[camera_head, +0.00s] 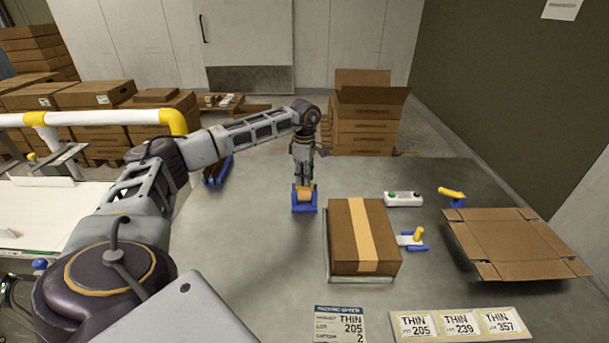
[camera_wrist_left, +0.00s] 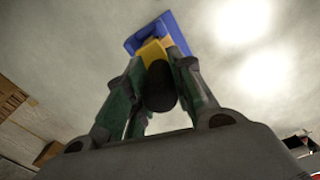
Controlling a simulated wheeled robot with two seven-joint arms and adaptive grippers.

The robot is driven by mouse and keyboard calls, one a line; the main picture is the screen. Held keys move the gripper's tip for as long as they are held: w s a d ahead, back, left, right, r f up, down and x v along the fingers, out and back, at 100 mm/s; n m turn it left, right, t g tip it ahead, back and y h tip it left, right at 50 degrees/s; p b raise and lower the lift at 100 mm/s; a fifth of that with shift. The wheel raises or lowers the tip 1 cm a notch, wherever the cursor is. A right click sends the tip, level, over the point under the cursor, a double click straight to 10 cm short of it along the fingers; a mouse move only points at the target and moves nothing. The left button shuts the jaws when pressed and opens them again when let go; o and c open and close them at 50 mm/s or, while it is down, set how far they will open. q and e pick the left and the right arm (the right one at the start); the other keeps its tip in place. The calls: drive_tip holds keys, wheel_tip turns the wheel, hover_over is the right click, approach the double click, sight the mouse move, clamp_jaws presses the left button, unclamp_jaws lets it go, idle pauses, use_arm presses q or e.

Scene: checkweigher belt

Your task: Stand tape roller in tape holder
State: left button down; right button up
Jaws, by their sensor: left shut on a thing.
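My left gripper (camera_head: 304,178) points down over the table and is shut on the tape roller (camera_head: 304,194). The roller's tan and yellow part shows just below the fingers. Its lower end sits at the blue tape holder (camera_head: 304,209) on the grey table. In the left wrist view, the fingers (camera_wrist_left: 155,95) close around the dark grip of the roller (camera_wrist_left: 154,50), with its yellow part beyond. The blue holder (camera_wrist_left: 150,27) frames the roller's far end there. I cannot tell whether the roller rests fully on the holder. My right gripper is out of view.
A taped carton (camera_head: 345,240) stands right of the holder. Farther right are a small blue-and-yellow tool (camera_head: 415,238), a yellow-handled item (camera_head: 452,195), a white button box (camera_head: 403,199) and flat cardboard (camera_head: 515,240). Label cards (camera_head: 458,325) lie in front.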

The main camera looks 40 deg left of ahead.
use_arm(q)
drive_tip(key=shift+f, duration=0.55)
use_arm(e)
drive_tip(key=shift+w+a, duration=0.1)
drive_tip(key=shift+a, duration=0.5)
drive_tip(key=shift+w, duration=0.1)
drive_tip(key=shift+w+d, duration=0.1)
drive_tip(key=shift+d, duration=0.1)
use_arm(q)
drive_tip(key=c, duration=1.5)
unclamp_jaws()
drive_tip(key=o, duration=0.4)
drive_tip(key=shift+c, duration=0.2)
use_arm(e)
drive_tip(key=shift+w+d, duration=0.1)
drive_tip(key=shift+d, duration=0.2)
